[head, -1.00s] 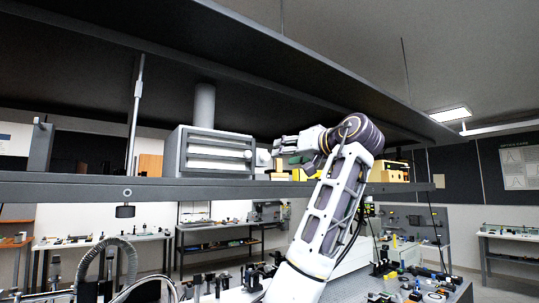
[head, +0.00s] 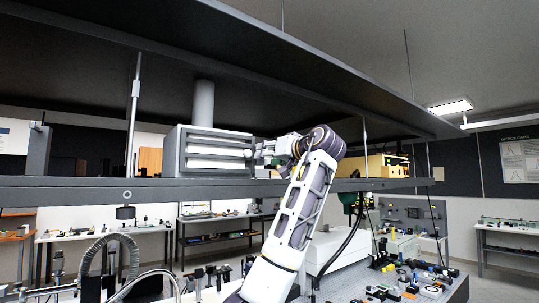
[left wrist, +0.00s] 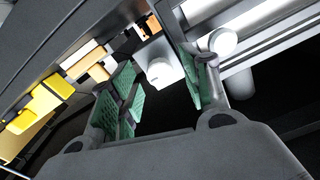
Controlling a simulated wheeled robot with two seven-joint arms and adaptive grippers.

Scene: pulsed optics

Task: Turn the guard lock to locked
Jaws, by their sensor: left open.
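A grey louvred housing (head: 214,153) stands on the overhead shelf in the head view, with a pale round part at its right side, largely behind my gripper. In the left wrist view a small white block with a round knob (left wrist: 160,70) lies beyond and between my fingers; I take it for the guard lock, but its marking cannot be read. My left gripper (head: 268,151) is beside the right side of the housing. The left wrist view shows its green-padded fingers (left wrist: 158,86) apart and empty. Whether a finger touches the knob is unclear. My right gripper is not in view.
The shelf (head: 100,189) runs below the housing, with a dark canopy (head: 230,75) above. A yellow unit (head: 372,166) stands on the shelf to the right. A pale cylinder (left wrist: 222,42) is close to the right finger. An optics bench (head: 350,280) lies below.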

